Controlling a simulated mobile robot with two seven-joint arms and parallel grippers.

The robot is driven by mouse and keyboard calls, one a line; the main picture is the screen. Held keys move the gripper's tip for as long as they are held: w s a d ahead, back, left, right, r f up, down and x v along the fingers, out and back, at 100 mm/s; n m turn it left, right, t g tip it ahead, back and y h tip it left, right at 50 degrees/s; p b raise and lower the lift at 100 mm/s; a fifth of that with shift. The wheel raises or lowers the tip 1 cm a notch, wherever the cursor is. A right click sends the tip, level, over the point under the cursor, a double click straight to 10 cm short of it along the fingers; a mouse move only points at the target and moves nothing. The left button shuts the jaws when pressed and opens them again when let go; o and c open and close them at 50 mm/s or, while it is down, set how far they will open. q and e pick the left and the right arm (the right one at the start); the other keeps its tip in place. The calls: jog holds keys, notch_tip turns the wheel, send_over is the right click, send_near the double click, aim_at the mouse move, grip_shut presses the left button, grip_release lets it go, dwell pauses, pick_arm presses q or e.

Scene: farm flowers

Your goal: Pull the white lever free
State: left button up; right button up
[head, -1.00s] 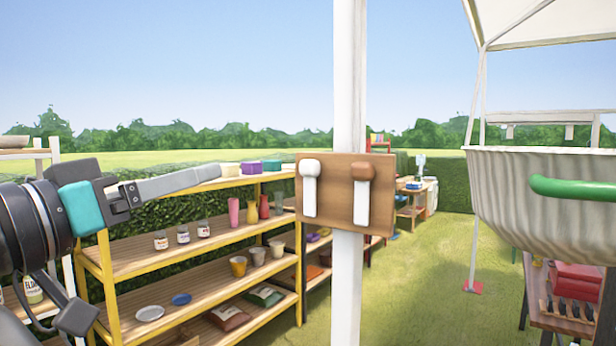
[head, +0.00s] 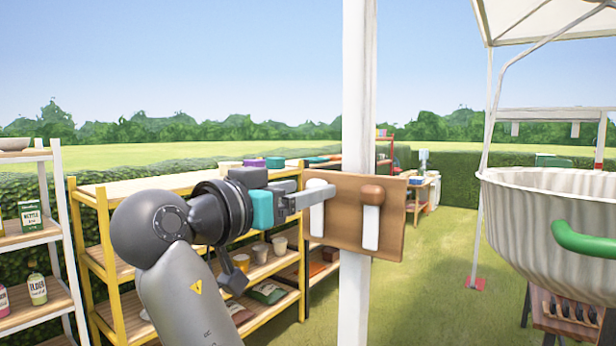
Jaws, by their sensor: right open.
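A wooden board (head: 348,238) is fixed to a white post (head: 354,90). It carries a white lever (head: 317,222) on its left and a brown-knobbed lever (head: 371,228) on its right. Both stems hang down from their knobs. My right gripper (head: 316,195) comes in from the left and is open. Its fingers reach across the white lever just below the knob, hiding the top of the stem. I cannot tell whether they touch it. My left gripper is not in view.
A yellow-framed shelf (head: 100,196) with cups and bags stands behind my arm. A white shelf with bottles (head: 45,215) is at the far left. A large ribbed basin (head: 550,215) with a green handle is at the right. Grass lies open between post and basin.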

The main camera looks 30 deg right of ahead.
jog(key=shift+x, duration=0.9)
grip_shut()
dwell(0.9)
